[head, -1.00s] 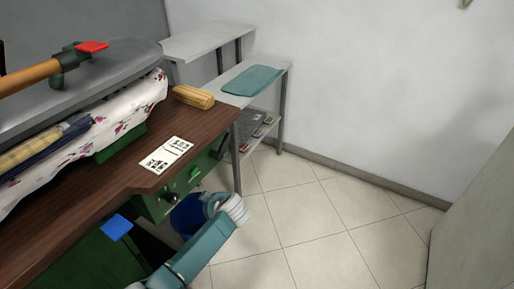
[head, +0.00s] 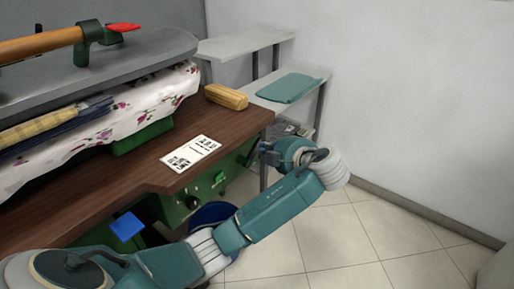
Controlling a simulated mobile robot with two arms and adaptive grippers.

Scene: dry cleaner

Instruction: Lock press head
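The grey press head (head: 120,68) lies low over the floral-covered press bed (head: 150,105) at the left. A wooden handle (head: 40,45) runs along its top to a green bracket with a red tab (head: 124,27). The head's left end is out of frame, so I cannot tell whether it is locked. My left arm reaches from the bottom left, bends at the right and folds back toward the counter's right end. My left gripper (head: 266,150) is at most a small dark part there, away from the handle; its fingers are not clear. My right gripper is not in view.
Folded yellow and navy cloth (head: 60,122) sticks out at the bed's front. The brown counter (head: 130,180) holds a printed card (head: 190,153) and a yellow block (head: 226,97). A blue pedal (head: 127,226) and a blue bucket (head: 212,212) are below. Open tiled floor (head: 350,235) lies right.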

